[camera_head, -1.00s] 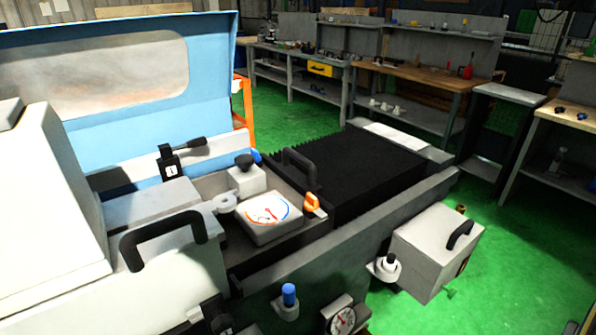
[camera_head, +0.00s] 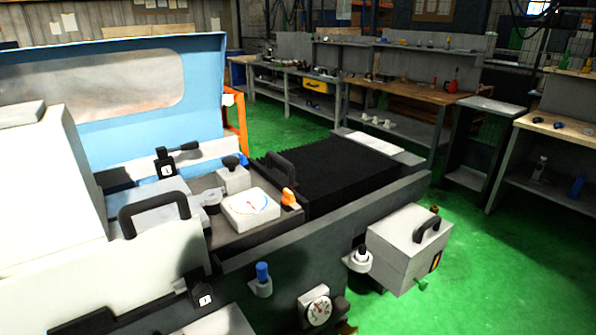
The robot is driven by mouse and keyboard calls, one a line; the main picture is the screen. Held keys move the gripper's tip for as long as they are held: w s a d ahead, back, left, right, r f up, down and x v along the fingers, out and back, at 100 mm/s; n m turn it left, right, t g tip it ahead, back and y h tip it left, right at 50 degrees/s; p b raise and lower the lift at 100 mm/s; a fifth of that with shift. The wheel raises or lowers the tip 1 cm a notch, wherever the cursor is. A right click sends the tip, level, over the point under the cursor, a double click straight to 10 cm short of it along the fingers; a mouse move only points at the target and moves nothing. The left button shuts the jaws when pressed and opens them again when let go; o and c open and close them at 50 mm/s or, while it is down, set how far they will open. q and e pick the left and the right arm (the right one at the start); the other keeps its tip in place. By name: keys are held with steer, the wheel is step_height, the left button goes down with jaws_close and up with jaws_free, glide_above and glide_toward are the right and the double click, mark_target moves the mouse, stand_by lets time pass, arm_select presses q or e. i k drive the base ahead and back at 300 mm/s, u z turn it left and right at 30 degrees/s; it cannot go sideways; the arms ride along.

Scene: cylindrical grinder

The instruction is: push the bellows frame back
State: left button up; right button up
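The black bellows (camera_head: 345,172) lies pleated along the machine bed, right of centre. A black arched handle (camera_head: 283,165) stands at its left end, where the bellows frame appears to be. The frame itself is hard to tell apart from the dark bellows. A pale plate (camera_head: 372,143) lies at the far right end of the bellows. Neither of my grippers is in view.
Left of the bellows are a white dial box (camera_head: 250,206) and an orange knob (camera_head: 289,198). A white housing with a black handle (camera_head: 154,212) fills the left. A grey box (camera_head: 408,245) hangs on the front. Benches (camera_head: 410,95) stand behind; green floor is clear at right.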

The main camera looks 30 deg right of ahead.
mark_target(274, 177)
steer(key=z, duration=1.1)
steer(key=i, duration=0.7)
steer(key=u, duration=0.65)
